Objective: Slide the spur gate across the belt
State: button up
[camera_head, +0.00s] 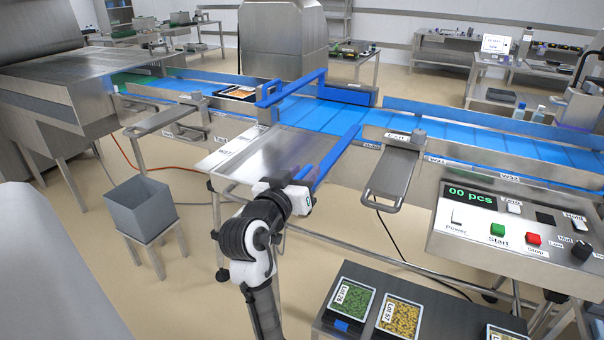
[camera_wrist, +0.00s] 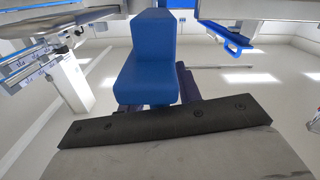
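A long blue bar, which I take to be the spur gate (camera_head: 341,153), runs from the belt's near side along the right edge of a steel side table. My gripper (camera_head: 288,182) is at the bar's near end, in front of the side table. In the wrist view a stepped blue block (camera_wrist: 147,65) fills the middle, close to my dark purple fingers (camera_wrist: 160,98). The block hides part of the fingers, so I cannot tell whether they are closed on it. A second blue bar (camera_head: 290,88) slants over the belt (camera_head: 310,113) farther back.
The steel side table (camera_head: 270,155) is bare. A tray with orange contents (camera_head: 237,93) sits on the belt. A steel paddle (camera_head: 390,180) juts out on the right, with a control panel (camera_head: 510,225) beyond it. A grey bin (camera_head: 140,205) stands at left, and filled trays (camera_head: 400,318) sit in front.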

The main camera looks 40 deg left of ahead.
grip_shut()
jog(key=x, duration=0.9)
jog(key=shift+o, duration=0.6)
grip_release()
jog(key=shift+d, duration=0.1)
jog(key=shift+s+b, duration=0.1)
jog(key=shift+b, duration=0.2)
jog(key=b+v, duration=0.3)
jog(key=v, duration=1)
jog(key=shift+s, duration=0.35)
